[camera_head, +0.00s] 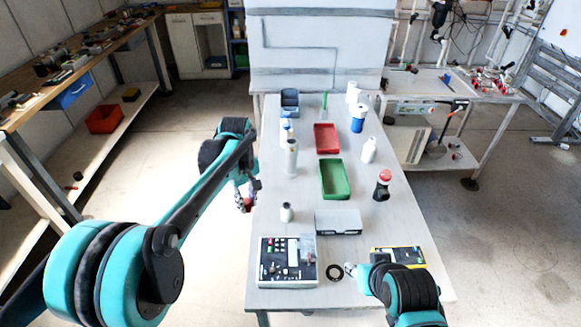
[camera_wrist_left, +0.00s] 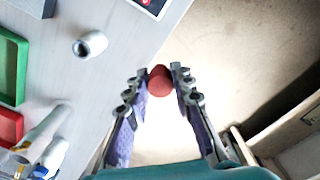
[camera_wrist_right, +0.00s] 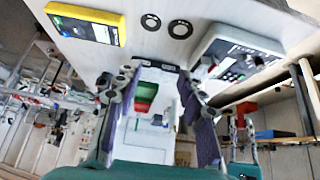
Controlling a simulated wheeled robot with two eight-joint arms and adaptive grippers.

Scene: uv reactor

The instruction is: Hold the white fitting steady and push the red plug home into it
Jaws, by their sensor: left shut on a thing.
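The red plug (camera_wrist_left: 160,80) is a rounded red piece pinched between the fingertips of my left gripper (camera_wrist_left: 159,70). In the head view this gripper (camera_head: 246,194) hangs just off the table's left edge, with the plug low in it. The white fitting (camera_head: 286,212) stands upright on the table, to the right of the left gripper and apart from it. The left wrist view shows its open round end (camera_wrist_left: 91,44). My right gripper (camera_wrist_right: 155,73) is open, with nothing seen between its fingers. In the head view it is near the table's front right, mostly hidden by its arm.
A control box (camera_head: 288,262), a black ring (camera_head: 335,272) and a yellow meter (camera_head: 398,254) lie near the table's front. A grey box (camera_head: 338,222), green tray (camera_head: 336,180) and red tray (camera_head: 327,138) stand behind. Bottles line both sides.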

